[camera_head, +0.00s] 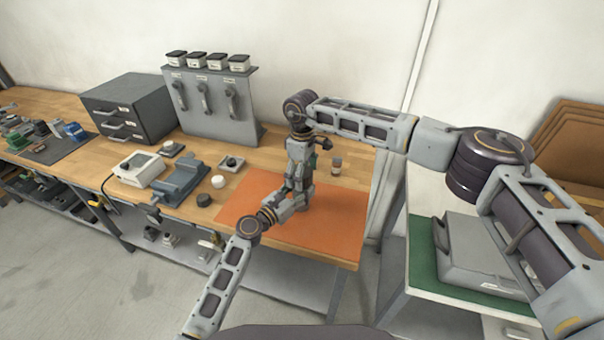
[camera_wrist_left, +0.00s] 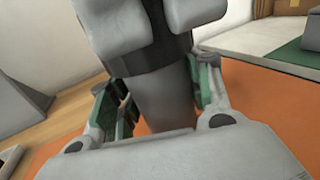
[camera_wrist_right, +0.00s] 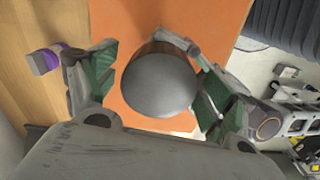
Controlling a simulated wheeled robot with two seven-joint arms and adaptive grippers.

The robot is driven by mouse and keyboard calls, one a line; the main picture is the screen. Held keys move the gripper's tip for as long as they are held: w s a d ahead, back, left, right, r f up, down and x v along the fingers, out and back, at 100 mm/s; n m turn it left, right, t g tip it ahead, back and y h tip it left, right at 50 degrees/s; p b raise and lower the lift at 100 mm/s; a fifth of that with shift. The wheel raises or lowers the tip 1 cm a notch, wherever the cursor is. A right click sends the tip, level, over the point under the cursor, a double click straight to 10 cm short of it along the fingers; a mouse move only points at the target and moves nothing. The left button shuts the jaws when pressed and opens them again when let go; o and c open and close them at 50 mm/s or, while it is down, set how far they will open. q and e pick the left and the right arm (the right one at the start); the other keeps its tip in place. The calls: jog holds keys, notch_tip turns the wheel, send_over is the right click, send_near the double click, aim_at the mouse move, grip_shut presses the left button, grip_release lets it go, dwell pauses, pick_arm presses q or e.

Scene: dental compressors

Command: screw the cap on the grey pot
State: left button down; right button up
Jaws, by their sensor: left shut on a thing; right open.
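The grey pot (camera_wrist_left: 165,95) stands upright between the green-padded fingers of my left gripper (camera_wrist_left: 158,100), which is shut on it. A dark band, seemingly the cap (camera_wrist_left: 150,62), sits at the pot's top. In the right wrist view a round grey top (camera_wrist_right: 160,86) with a darker side lies between the spread fingers of my right gripper (camera_wrist_right: 155,80). The right gripper is open and comes down from above; gaps show beside the round top. In the head view my left gripper (camera_head: 292,200) and right arm meet over the orange mat and hide the pot. Whether the cap is threaded cannot be told.
The orange mat (camera_head: 335,215) is mostly clear. Left of the mat are a black round piece (camera_head: 204,200), a white one (camera_head: 218,181) and a vise (camera_head: 180,182). A grey case (camera_head: 470,245) lies on the right table.

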jog(key=shift+r, duration=0.1)
jog(key=shift+r, duration=2.15)
jog(key=shift+f, duration=0.15)
jog(key=shift+c, duration=0.3)
